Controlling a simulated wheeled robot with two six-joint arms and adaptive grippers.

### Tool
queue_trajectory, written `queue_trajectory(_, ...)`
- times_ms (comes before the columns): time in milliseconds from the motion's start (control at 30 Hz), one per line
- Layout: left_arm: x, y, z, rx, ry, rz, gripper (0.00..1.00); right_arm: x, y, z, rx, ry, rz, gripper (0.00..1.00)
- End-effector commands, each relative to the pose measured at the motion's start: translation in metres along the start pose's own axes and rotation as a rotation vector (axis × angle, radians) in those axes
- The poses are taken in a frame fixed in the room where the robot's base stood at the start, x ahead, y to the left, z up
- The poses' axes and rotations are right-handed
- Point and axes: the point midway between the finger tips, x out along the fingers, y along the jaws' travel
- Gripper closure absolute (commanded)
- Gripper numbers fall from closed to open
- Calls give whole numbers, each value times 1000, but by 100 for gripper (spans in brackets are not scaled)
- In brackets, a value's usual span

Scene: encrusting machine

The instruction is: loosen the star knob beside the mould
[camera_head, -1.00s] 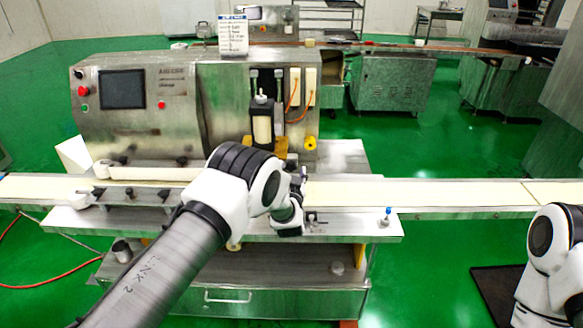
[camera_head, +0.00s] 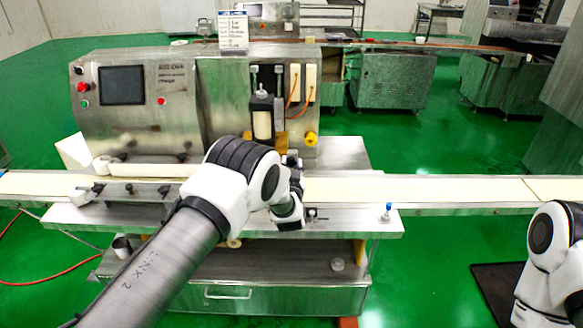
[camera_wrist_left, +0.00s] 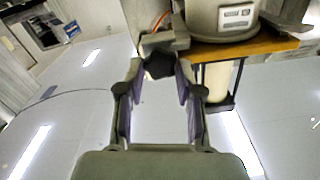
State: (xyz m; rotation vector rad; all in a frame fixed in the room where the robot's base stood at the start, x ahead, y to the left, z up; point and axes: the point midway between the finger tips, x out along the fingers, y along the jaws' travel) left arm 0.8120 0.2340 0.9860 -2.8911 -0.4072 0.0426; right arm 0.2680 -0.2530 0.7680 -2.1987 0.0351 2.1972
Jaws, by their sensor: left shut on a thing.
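The star knob (camera_wrist_left: 159,65) is a dark, lobed piece below a grey bracket at the top middle of the left wrist view. My left gripper (camera_wrist_left: 160,77) has its two purple-padded fingers on either side of the knob, shut on it. In the head view my left gripper (camera_head: 294,164) is at the front of the encrusting machine, mostly hidden by my own wrist, and the knob is hidden there. A grey labelled body (camera_wrist_left: 236,17) sits just right of the knob in the wrist view. My right gripper is out of view.
The machine (camera_head: 140,105) has a screen and a red button at its left. A cream conveyor belt (camera_head: 420,190) runs across its front. A blue-topped knob (camera_head: 387,211) stands on the front ledge. An orange-brown plate (camera_wrist_left: 235,46) is close beside my left fingers.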

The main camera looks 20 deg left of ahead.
Motion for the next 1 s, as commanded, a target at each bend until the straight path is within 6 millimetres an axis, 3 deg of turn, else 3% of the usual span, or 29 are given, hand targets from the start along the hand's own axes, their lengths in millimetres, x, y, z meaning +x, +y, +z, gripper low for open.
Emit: queue_trajectory(1000, -1, -2, 10, -901, -6, -1, 99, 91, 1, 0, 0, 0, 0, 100)
